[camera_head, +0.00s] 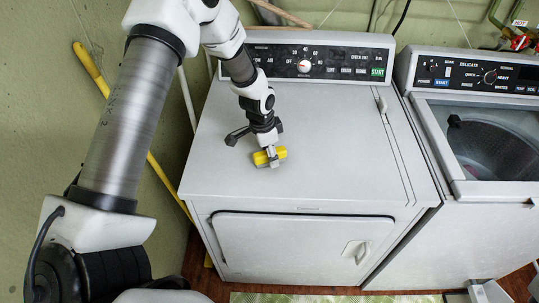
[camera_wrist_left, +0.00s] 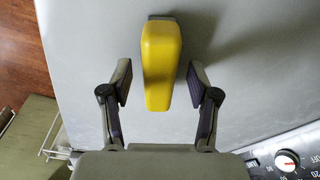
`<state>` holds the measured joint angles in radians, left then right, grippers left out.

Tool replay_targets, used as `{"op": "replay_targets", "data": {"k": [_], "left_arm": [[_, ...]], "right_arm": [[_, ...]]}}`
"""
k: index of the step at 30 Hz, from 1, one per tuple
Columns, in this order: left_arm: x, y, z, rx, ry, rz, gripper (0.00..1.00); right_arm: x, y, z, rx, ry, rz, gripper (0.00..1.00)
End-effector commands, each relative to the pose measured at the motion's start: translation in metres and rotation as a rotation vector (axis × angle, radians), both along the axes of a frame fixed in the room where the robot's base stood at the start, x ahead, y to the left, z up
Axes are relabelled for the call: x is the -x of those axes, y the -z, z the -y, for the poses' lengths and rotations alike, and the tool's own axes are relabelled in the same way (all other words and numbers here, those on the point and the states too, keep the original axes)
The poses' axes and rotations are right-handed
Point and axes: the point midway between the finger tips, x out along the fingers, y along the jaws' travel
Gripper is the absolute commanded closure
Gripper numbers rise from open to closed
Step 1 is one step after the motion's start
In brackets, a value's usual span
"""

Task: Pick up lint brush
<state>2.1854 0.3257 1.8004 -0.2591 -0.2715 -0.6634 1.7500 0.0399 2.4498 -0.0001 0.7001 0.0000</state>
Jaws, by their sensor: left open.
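The lint brush (camera_head: 260,158) shows as a yellow block on top of the white dryer (camera_head: 330,150), near its front left part. In the left wrist view the yellow brush (camera_wrist_left: 160,60) lies between the two fingers, with a gap on each side. My left gripper (camera_head: 268,151) is open and reaches down over the brush, one finger on each side. A grey finger hides part of the brush in the head view.
The dryer's control panel (camera_head: 315,63) rises along the back edge. An open washer (camera_head: 500,150) stands to the right. A yellow pole (camera_head: 165,187) leans at the left. Much of the dryer top is clear.

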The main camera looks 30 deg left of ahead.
Motion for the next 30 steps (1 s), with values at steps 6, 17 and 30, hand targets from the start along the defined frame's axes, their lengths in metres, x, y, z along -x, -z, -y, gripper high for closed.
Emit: {"op": "replay_targets", "data": {"k": [6, 17, 30], "left_arm": [[0.0002, 0.0023, 0.0, 0.0, 0.0, 0.0, 0.4], [0.0001, 0.0047, 0.0, 0.0, 0.0, 0.0, 0.4], [0.0003, 0.0049, 0.0, 0.0, 0.0, -0.001, 1.0]], "right_arm": [[0.0003, 0.0017, 0.0001, 0.0, 0.0, -0.001, 0.6], [0.0002, 0.0029, 0.0, 0.0, 0.0, 0.0, 0.6], [0.0001, 0.0029, 0.0, 0.0, 0.0, 0.0, 0.6]]}}
